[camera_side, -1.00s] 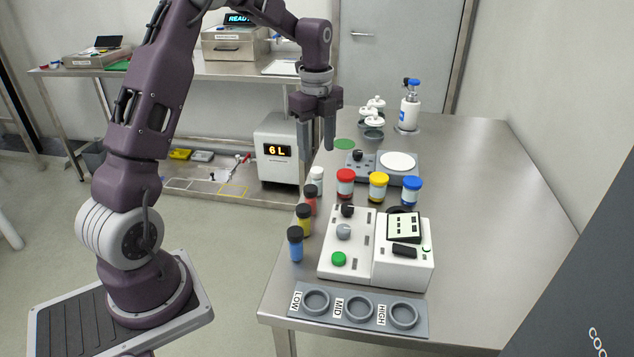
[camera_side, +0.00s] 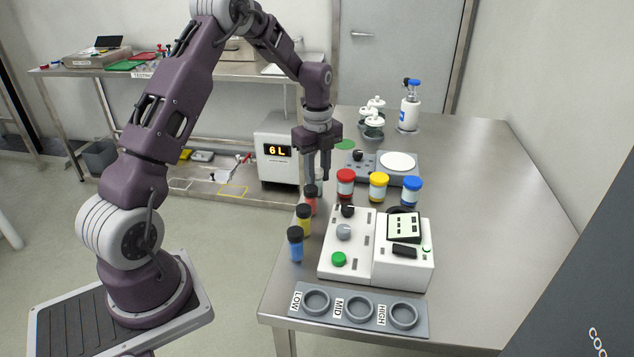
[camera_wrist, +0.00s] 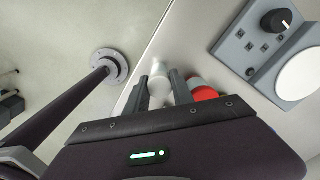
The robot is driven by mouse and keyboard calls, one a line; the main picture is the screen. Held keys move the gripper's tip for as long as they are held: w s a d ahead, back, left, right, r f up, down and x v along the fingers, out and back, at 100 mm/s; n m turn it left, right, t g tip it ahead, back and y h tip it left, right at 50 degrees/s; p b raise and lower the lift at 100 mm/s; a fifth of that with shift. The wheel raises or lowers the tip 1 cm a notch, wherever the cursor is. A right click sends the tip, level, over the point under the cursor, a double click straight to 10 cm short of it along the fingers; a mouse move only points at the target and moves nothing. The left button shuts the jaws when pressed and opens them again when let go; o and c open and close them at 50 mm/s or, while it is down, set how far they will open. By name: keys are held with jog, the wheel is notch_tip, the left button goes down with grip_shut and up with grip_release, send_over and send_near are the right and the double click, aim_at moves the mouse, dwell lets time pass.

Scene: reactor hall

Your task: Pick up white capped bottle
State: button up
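The white capped bottle (camera_wrist: 158,70) shows in the wrist view between my gripper's two fingers, near their tips. In the side view the fingers hide most or all of it. My gripper (camera_side: 318,180) points down at the left edge of the steel table, behind the row of small bottles. In the wrist view its fingers (camera_wrist: 159,82) stand on either side of the white bottle, with the bottle in the gap. I cannot tell whether they press on it.
A red-capped jar (camera_side: 346,180) stands close on the right of my gripper, with yellow-capped (camera_side: 378,187) and blue-capped (camera_side: 412,190) jars beyond. Black-capped red (camera_side: 311,199), yellow (camera_side: 304,220) and blue (camera_side: 295,244) bottles stand in front. A stirrer plate (camera_side: 385,163) is behind.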

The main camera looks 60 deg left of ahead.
aim_at(317, 170)
grip_shut()
notch_tip(317, 170, up, 8)
jog(key=shift+f, duration=0.1)
jog(key=shift+w+d+r+m, duration=0.2)
jog(key=shift+d+r, duration=0.1)
jog(key=shift+r, duration=0.2)
jog(key=shift+w+d+r+m, duration=0.15)
jog(key=shift+d+r, duration=0.1)
jog(key=shift+r, duration=0.25)
jog(key=w+d+f+m, duration=0.1)
jog(key=w+d+m, duration=0.25)
jog(key=d, duration=0.65)
jog(key=w+d+f+m, duration=0.1)
jog(key=w+d+m, duration=0.3)
jog(key=d, duration=0.6)
jog(key=shift+m, duration=0.4)
jog(key=shift+s+f, duration=0.25)
jog(key=shift+f, duration=1)
jog(key=shift+s+f, duration=0.2)
jog(key=shift+f, duration=1)
jog(key=shift+f, duration=0.8)
